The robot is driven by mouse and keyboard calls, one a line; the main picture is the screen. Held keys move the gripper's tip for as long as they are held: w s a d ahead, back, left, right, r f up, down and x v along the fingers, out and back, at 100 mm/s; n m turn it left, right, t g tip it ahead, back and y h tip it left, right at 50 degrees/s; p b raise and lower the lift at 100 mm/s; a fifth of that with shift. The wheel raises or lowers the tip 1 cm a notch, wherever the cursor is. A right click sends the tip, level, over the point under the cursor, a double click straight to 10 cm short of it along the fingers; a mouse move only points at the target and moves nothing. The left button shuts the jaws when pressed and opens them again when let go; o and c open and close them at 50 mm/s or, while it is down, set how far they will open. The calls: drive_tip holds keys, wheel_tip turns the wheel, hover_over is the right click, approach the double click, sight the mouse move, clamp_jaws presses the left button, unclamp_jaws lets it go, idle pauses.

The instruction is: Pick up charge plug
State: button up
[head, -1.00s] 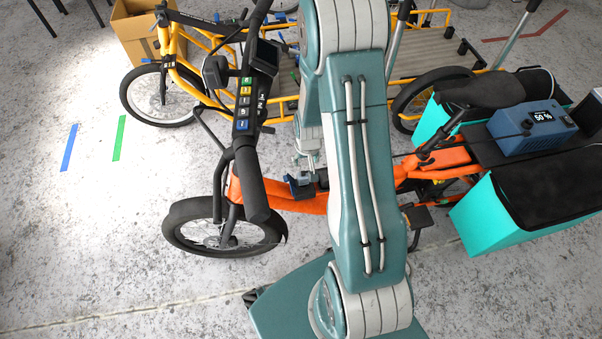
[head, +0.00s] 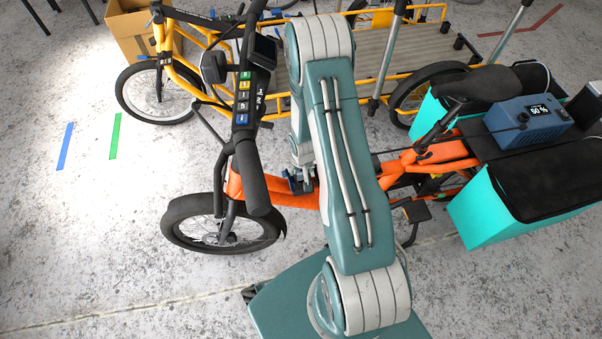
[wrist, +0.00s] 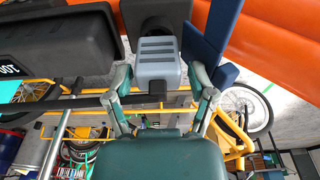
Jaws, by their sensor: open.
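The charge plug (wrist: 157,62) looks like a grey-blue ribbed block in the wrist view, with a dark stub at its near end. Its far end meets a dark round part (wrist: 160,12); I cannot tell whether it is seated in it. My gripper (wrist: 160,78) is open, with one finger on each side of the plug. Both fingers look apart from it. A dark blue plate (wrist: 212,38) stands close beside the right finger. In the head view my gripper (head: 301,168) is small beside the orange bike's frame (head: 275,190), and my arm partly covers that area.
A black box with a display (wrist: 55,45) lies close on the left in the wrist view. The orange frame (wrist: 275,40) fills the upper right. In the head view, a handlebar (head: 250,170), a blue box reading 50 % (head: 528,122) and a yellow cargo bike (head: 200,40) surround my arm.

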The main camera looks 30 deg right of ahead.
drive_tip(key=shift+f, duration=0.25)
drive_tip(key=shift+d, duration=0.1)
clamp_jaws()
drive_tip(key=shift+r, duration=0.15)
